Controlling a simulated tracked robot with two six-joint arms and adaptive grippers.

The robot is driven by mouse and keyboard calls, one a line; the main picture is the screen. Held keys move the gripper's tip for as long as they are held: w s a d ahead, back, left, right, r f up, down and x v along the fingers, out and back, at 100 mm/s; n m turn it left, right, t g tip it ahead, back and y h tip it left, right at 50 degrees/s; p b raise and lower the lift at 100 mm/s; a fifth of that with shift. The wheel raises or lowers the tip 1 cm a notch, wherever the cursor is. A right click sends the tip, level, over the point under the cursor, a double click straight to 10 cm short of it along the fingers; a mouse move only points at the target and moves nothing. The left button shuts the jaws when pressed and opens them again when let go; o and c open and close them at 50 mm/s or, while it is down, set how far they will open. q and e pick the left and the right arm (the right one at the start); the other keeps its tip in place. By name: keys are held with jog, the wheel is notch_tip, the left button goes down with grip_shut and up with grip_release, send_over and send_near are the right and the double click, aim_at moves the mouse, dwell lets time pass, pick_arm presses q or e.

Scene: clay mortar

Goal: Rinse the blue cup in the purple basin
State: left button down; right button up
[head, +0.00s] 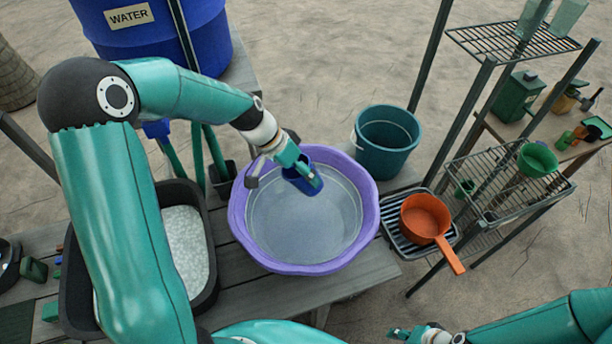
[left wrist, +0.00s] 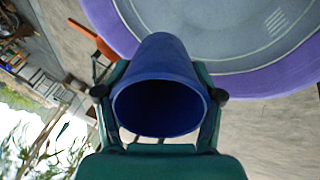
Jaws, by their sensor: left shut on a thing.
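The purple basin (head: 244,228) stands on the grey plank table and holds greyish water. It also shows in the left wrist view (left wrist: 262,88) at the upper right. My left gripper (head: 300,172) is shut on the blue cup (head: 309,182) over the far part of the basin. In the left wrist view the cup (left wrist: 160,60) sits between both fingers of my left gripper (left wrist: 160,95), its dark opening toward the camera. I cannot tell if the cup touches the water. My right gripper (head: 402,333) is at the bottom edge, away from the basin; its jaw opening is unclear.
A teal bucket (head: 386,140) stands behind the basin at right. An orange pot (head: 425,217) sits on a dark rack to the right. A black tub (head: 210,280) of white material lies left. A blue water barrel (head: 160,45) and wire shelves (head: 510,40) stand behind.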

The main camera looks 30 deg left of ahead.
aim_at(311, 163)
pick_arm(q)
jog(key=shift+s+d+m+g, duration=0.15)
jog(key=shift+s+m+g, duration=0.1)
jog(key=shift+m+g, duration=0.05)
jog(key=m, duration=0.2)
jog(key=s+a+m+g+y, duration=0.1)
jog(key=m, duration=0.1)
jog(key=s+a+m+g+b, duration=0.1)
jog(key=shift+s+a+r+m+y, duration=0.15)
jog(key=shift+s+r+m+y, duration=0.1)
jog(key=shift+r+m+y, duration=0.15)
jog(key=m+b, duration=0.1)
jog(key=m, duration=0.1)
jog(key=w+a+r+m+g+y+b, duration=0.1)
jog(key=m, duration=0.1)
jog(key=shift+r, duration=0.15)
jog(key=shift+w+d+r+m+y+b, duration=0.3)
jog(key=shift+w+d+r+m+b, duration=0.15)
jog(key=shift+w+m, duration=0.15)
jog(key=shift+w+d+r+m+y+b, duration=0.3)
jog(key=shift+w+d+r+m+b, duration=0.1)
jog(key=shift+w+m, duration=0.2)
jog(key=d, duration=0.2)
jog(key=shift+w+d+r+m+y+b, duration=0.25)
jog(key=shift+w+d+m+y+b, duration=0.05)
jog(key=shift+w+m, duration=0.1)
jog(key=shift+d+r+t+y, duration=0.15)
jog(key=shift+d+t+y, duration=0.15)
jog(key=shift+d, duration=0.2)
